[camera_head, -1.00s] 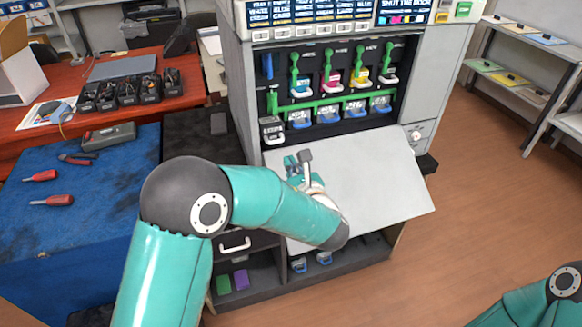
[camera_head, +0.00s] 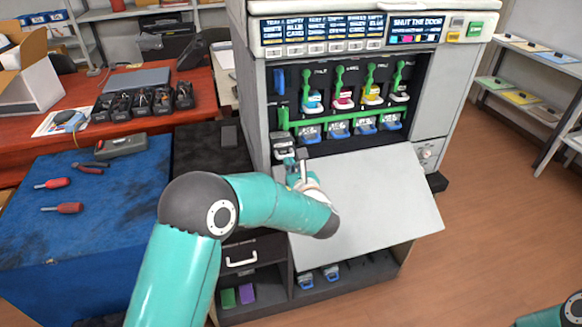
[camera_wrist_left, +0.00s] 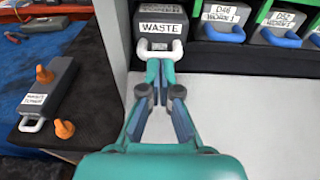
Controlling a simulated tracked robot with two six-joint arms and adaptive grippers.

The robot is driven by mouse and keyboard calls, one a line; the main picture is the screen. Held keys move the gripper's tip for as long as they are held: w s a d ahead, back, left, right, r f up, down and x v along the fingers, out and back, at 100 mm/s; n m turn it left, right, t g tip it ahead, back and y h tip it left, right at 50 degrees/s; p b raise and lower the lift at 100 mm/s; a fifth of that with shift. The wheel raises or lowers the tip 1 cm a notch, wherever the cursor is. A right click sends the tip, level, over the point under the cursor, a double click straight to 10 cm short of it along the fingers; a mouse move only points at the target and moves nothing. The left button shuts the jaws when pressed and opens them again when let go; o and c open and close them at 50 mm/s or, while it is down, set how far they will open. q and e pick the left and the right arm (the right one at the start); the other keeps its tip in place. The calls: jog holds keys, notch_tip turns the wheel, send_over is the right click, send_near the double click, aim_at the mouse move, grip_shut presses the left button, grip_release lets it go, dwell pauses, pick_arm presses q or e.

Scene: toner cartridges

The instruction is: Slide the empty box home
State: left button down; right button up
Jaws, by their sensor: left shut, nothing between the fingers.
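The dark grey box labelled WASTE (camera_wrist_left: 160,28) sits in the lower left bay of the printer (camera_head: 283,145), its white handle (camera_wrist_left: 160,50) facing out. My left gripper (camera_wrist_left: 158,68) is shut and empty, its fingertips right at the handle; I cannot tell whether they touch it. In the head view the left gripper (camera_head: 297,162) is just in front of the bay, above the open door. A second box labelled waste toner (camera_wrist_left: 48,95), with orange plugs, lies on the black cabinet top. My right gripper is out of view.
The printer's white door (camera_head: 370,200) lies folded down below the bays. Bottles with green levers (camera_head: 340,90) and blue-handled developer units (camera_head: 365,125) are right of the waste bay. A black drawer cabinet (camera_head: 190,145) and a blue mat (camera_head: 110,220) are to the left.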

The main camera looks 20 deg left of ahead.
aim_at(286, 156)
pick_arm(q)
jog(key=shift+w+a, duration=0.15)
jog(key=shift+w, duration=0.05)
jog(key=shift+w+a, duration=0.3)
jog(key=shift+w, duration=0.1)
jog(key=shift+w+a, duration=0.2)
jog(key=shift+w, duration=0.1)
jog(key=shift+b+x, duration=0.3)
jog(key=shift+x, duration=0.9)
jog(key=shift+s+d+r+b, duration=0.1)
jog(key=shift+s+d+b, duration=0.15)
jog(key=shift+s+b, duration=0.1)
jog(key=v, duration=0.2)
jog(key=b+v, duration=0.1)
jog(key=v, duration=0.1)
jog(key=f+b+v, duration=0.1)
jog(key=v, duration=0.2)
jog(key=shift+s+d, duration=0.35)
jog(key=shift+s, duration=0.15)
